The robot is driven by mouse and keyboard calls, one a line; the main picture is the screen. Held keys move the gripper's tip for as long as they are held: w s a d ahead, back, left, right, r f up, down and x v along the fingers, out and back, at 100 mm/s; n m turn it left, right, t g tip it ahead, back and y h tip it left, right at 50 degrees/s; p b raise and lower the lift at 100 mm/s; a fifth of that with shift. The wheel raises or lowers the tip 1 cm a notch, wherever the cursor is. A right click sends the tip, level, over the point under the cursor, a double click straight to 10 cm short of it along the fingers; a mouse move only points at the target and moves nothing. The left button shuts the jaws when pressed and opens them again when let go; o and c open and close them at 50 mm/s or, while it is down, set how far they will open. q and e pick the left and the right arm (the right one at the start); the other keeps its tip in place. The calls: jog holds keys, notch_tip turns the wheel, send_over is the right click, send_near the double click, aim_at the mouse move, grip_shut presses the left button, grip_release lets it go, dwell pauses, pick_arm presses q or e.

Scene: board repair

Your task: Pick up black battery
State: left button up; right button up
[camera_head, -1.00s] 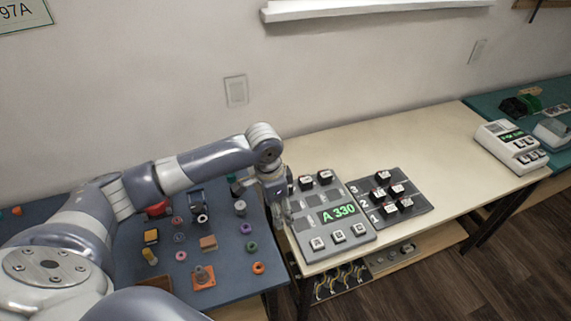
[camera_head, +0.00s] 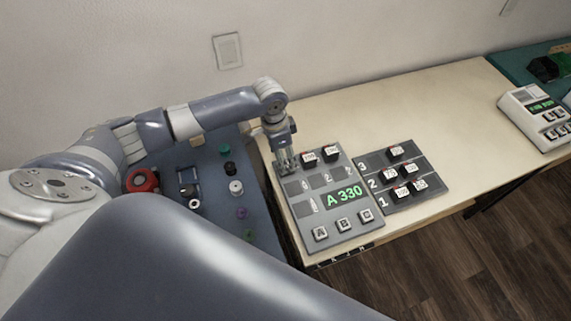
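Two black battery-like blocks with pale tops sit at the top of the grey board (camera_head: 305,204), a left one (camera_head: 309,159) and a right one (camera_head: 331,156). The board shows a green "A 330" and keys A, B and C. Several more black blocks, such as this one (camera_head: 396,151), sit on a dark tray (camera_head: 432,172) with rows 1, 2 and 3. My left gripper (camera_head: 287,167) points down at the board's upper left corner, just left of the left block. Its fingers are too small to tell open from shut. My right gripper is out of view.
A blue mat (camera_head: 213,226) at the left holds a red round part (camera_head: 141,180), a white-topped cylinder (camera_head: 236,187) and other small parts. A white device (camera_head: 536,118) stands at the far right. The pale table (camera_head: 395,108) is clear behind the tray. My large arm link fills the foreground.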

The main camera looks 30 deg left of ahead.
pick_arm(q)
jog(key=f, duration=0.2)
jog(key=f+p, duration=0.1)
jog(key=f, duration=0.1)
jog(key=shift+w+d+f, duration=0.1)
jog(key=shift+w+d, duration=0.2)
jog(key=shift+f, duration=0.4)
jog(key=c, duration=1.2)
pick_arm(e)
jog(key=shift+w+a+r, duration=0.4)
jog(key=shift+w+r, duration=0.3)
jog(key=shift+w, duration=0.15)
